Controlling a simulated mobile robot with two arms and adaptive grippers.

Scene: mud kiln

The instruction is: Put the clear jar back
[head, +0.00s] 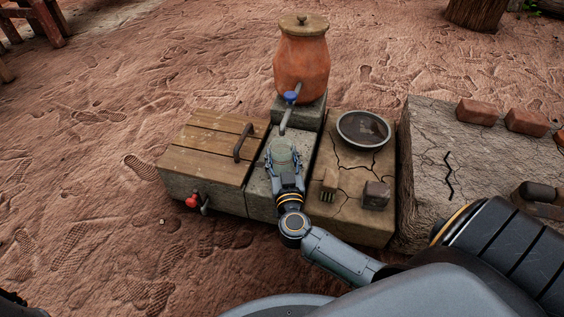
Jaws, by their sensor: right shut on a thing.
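The clear jar (283,149) shows as a pale greenish round shape over the grey stone block in the middle. My right gripper (285,160) is shut on it, with a finger on each side. The jar is below the spout of the orange clay urn (302,62). I cannot tell whether the jar's base touches the block. My left gripper is not in view.
A wooden lid with a handle (208,145) is to the left, with a red-knobbed tap (196,203) below. A round dark dish (363,129) and two small blocks (375,195) sit on the cracked slab (335,215) to the right. Bricks (477,112) lie farther right.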

